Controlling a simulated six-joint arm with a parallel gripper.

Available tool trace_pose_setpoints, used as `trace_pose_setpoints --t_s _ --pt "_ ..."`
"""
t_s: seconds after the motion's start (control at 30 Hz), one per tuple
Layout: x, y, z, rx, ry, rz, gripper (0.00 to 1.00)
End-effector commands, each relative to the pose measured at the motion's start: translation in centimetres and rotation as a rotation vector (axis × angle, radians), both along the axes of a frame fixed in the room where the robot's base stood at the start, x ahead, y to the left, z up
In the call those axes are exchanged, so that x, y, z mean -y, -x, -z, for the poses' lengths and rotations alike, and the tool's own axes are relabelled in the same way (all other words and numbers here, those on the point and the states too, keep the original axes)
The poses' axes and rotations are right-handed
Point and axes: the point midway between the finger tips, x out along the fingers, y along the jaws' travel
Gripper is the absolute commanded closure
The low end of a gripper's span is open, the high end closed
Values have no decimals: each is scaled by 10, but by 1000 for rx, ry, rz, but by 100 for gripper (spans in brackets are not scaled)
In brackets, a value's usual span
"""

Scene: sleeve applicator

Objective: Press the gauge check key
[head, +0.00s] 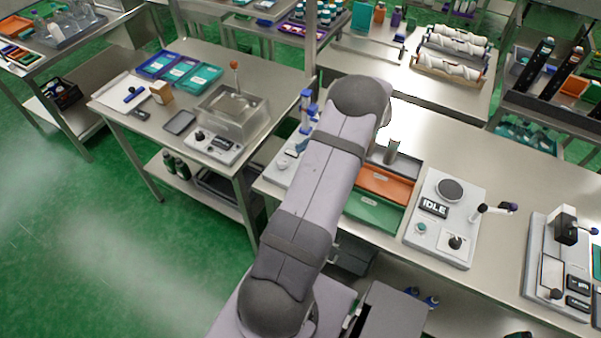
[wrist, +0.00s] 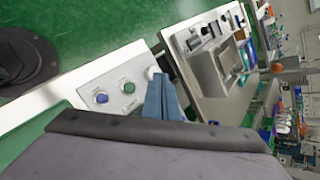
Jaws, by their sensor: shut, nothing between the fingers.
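In the wrist view my gripper (wrist: 163,82) shows as blue-grey fingers, shut with nothing between them. Past the fingers is a white panel (wrist: 75,92) with a blue button (wrist: 102,98), a green button (wrist: 128,87) and a pale round part beside the fingertips. Their labels are too small to read, so I cannot tell which is the gauge check key. The fingers look close to the panel; contact cannot be told. In the head view, my arm hides much of a white station (head: 283,165). A measuring unit (head: 560,262) with dark displays, one reading "µm", stands at the far right.
A white unit (head: 446,215) showing "IDLE" has a green button and a black knob. Orange (head: 386,184) and green (head: 373,211) trays lie beside my arm. A separate bench at left holds a clear-covered box (head: 234,112) and teal trays. Bench space behind the IDLE unit is clear.

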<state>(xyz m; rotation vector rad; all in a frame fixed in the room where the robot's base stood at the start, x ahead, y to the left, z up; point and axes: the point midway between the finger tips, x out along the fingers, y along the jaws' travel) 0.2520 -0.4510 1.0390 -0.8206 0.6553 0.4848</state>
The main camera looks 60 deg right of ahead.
Motion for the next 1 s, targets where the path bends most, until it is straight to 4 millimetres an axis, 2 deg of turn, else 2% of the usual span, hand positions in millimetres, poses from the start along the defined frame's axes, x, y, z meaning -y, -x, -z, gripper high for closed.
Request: trace_pose_setpoints --t_s 0.27,0.8,1.0 --pt "0 0 17 0 -2 0 100" --pt "0 0 78 -1 1 1 100" --pt "0 0 87 -1 1 1 100"
